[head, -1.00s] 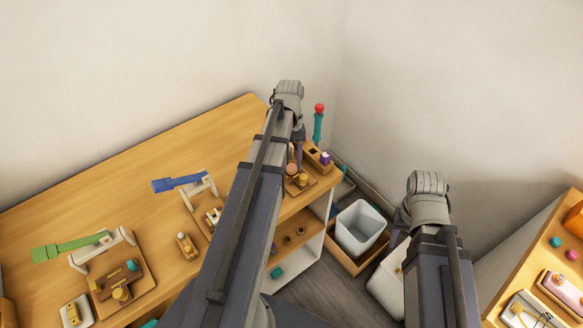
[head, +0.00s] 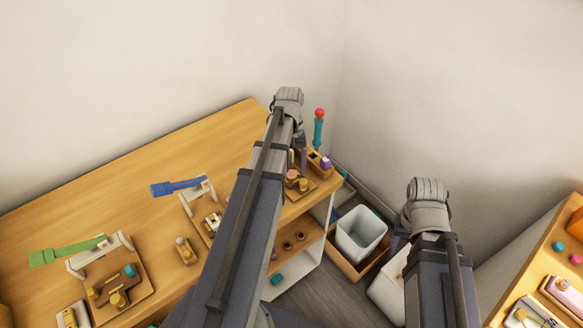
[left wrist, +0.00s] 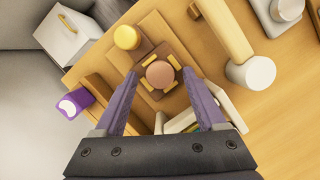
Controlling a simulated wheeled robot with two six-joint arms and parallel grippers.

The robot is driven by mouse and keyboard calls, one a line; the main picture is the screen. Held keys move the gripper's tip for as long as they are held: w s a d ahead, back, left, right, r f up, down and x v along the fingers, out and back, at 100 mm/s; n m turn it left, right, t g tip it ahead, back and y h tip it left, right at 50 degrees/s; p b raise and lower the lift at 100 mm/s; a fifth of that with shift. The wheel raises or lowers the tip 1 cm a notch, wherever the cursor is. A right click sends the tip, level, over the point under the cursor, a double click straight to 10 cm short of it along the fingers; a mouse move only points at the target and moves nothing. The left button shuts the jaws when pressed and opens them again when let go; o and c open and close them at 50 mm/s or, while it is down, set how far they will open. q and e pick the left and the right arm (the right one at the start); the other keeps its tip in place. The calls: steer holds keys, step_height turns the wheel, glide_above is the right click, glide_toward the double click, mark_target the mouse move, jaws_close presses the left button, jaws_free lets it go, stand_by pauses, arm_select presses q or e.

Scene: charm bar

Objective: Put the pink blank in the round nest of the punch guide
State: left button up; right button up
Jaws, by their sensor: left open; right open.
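The pinkish-brown round blank (left wrist: 160,74) lies in the middle of a brown square punch guide (left wrist: 147,58), among several yellow tabs. It looks seated in the round nest, though its depth cannot be told. In the head view the blank (head: 292,174) shows beside my left arm. My left gripper (left wrist: 160,76) is open; its purple fingers stand on either side of the blank, apart from it. The left gripper (head: 301,163) is mostly hidden behind its arm in the head view. My right gripper (head: 398,236) is open and empty off the table's right end, largely hidden by its wrist.
A yellow knob (left wrist: 127,37) stands beside the guide. A purple-topped piece (left wrist: 75,103) is at the table edge. A white bin (head: 361,233) is below the table's right end.

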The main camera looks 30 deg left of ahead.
arm_select(q)
steer(key=p+v, duration=1.2)
steer(key=shift+r, duration=0.2)
steer(key=shift+d, duration=0.1)
steer(key=s+d+m+y, duration=0.1)
steer(key=s+d+m, duration=0.2)
steer(key=d, duration=0.6)
steer(key=s+d+m+t+y, duration=0.1)
steer(key=s+d+m, duration=0.3)
steer(key=d, duration=0.5)
steer(key=s+d+m+t+y, duration=0.1)
steer(key=s+d+m, duration=0.2)
steer(key=d, duration=0.6)
steer(key=shift+s+f+m, duration=0.3)
steer(key=shift+s+f, duration=0.05)
steer(key=shift+s, duration=0.2)
steer(key=shift+d+f, duration=0.1)
